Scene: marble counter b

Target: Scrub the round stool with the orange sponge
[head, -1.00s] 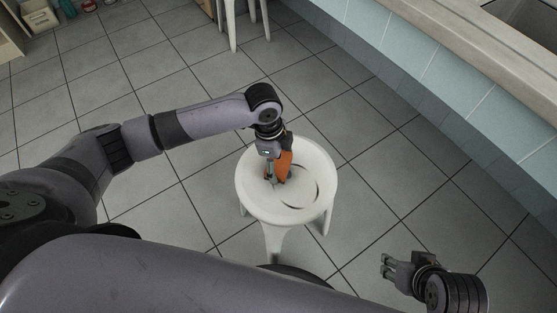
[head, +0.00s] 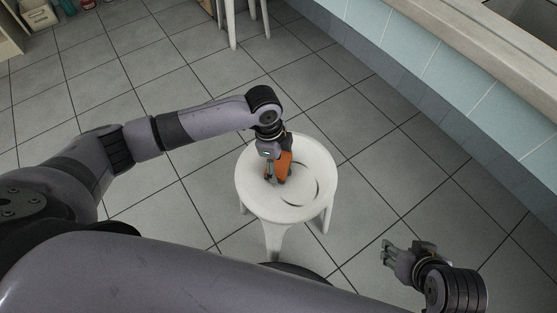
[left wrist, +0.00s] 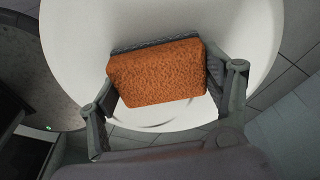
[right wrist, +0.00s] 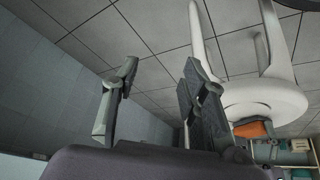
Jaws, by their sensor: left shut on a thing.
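The white round stool (head: 310,165) stands on the tiled floor in the middle of the head view. Its seat fills much of the left wrist view (left wrist: 70,60). My left gripper (head: 275,178) points down over the seat and is shut on the orange sponge (head: 284,166). In the left wrist view the sponge (left wrist: 158,75) sits between the two fingers, over the seat; whether it touches the seat is hard to tell. My right gripper (head: 388,262) is to the right of the stool, empty, with its fingers apart in the right wrist view (right wrist: 155,95).
A counter (head: 460,45) with a blue tiled front runs along the right. Another white stool (head: 240,22) stands at the back. Shelves with a box and bottles (head: 38,15) are at the far left. The floor around the stool is clear.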

